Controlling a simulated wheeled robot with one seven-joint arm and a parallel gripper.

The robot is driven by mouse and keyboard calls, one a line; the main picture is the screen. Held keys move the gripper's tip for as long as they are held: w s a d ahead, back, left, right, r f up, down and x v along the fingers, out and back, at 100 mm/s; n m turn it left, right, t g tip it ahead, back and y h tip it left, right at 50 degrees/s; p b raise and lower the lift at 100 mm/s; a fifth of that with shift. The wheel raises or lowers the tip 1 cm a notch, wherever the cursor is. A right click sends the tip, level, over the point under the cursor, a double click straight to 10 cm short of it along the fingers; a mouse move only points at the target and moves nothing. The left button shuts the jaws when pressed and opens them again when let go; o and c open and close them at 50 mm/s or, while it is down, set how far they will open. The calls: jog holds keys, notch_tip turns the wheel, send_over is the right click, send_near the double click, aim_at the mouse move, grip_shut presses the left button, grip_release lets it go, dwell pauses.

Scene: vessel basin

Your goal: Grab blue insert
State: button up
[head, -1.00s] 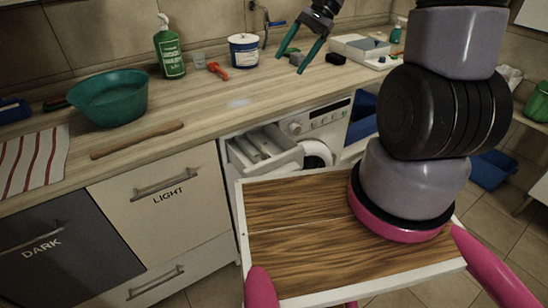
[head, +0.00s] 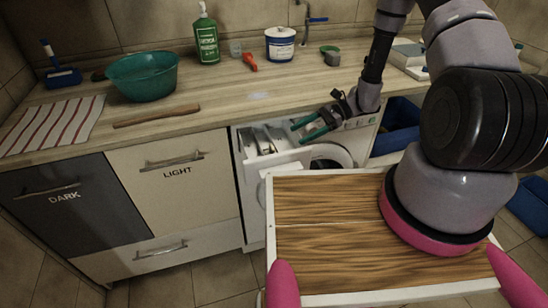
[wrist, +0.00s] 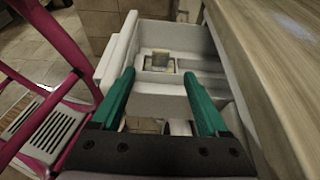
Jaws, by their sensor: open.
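My gripper (head: 299,132) is open and empty, hanging above and to the right of the pulled-out detergent drawer (head: 246,166) of the washing machine (head: 362,141). In the wrist view, my gripper's green fingers (wrist: 159,74) point at the white drawer (wrist: 118,62). Divided compartments show in the drawer, with a small greyish square recess (wrist: 158,60) between the fingertips. I cannot make out a clearly blue insert in either view. The fingers do not visibly touch anything.
The wooden counter (head: 222,98) overhangs close to the drawer. On it are a teal bowl (head: 142,76), green bottle (head: 207,40), red object (head: 250,62) and white-blue tub (head: 280,44). A blue bin (head: 398,128) stands right of the machine.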

aim_at(273, 148)
jog(key=x, duration=0.8)
jog(key=shift+a+f, duration=0.15)
jog(key=shift+a, duration=0.1)
grip_shut()
